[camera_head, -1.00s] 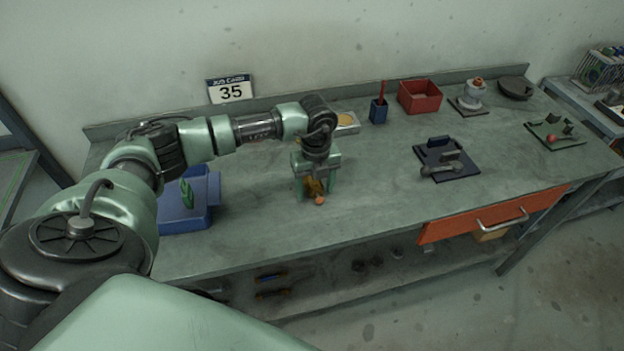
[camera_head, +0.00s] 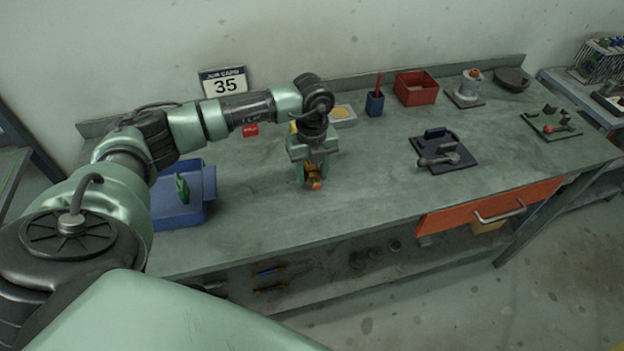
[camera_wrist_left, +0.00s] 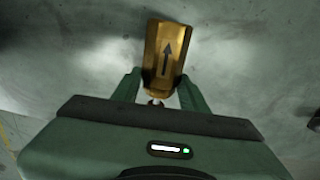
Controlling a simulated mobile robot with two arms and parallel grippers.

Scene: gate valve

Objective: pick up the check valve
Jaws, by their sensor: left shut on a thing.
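The check valve (camera_head: 313,176) is a small brass-coloured body with an orange end, seen between the fingers in the head view. In the left wrist view the brass check valve (camera_wrist_left: 167,58) shows a dark arrow on its face. My left gripper (camera_head: 314,182) is shut on it, with one green finger on each side in the left wrist view (camera_wrist_left: 158,92). Whether the valve touches the bench is hard to tell. My right gripper is not in view.
A blue tray (camera_head: 208,181) with a green item (camera_head: 182,187) stands left on the workbench (camera_head: 370,190). A dark fixture plate (camera_head: 445,155), a red bin (camera_head: 415,88) and a blue cup (camera_head: 374,104) lie to the right. An orange drawer front (camera_head: 485,205) is below.

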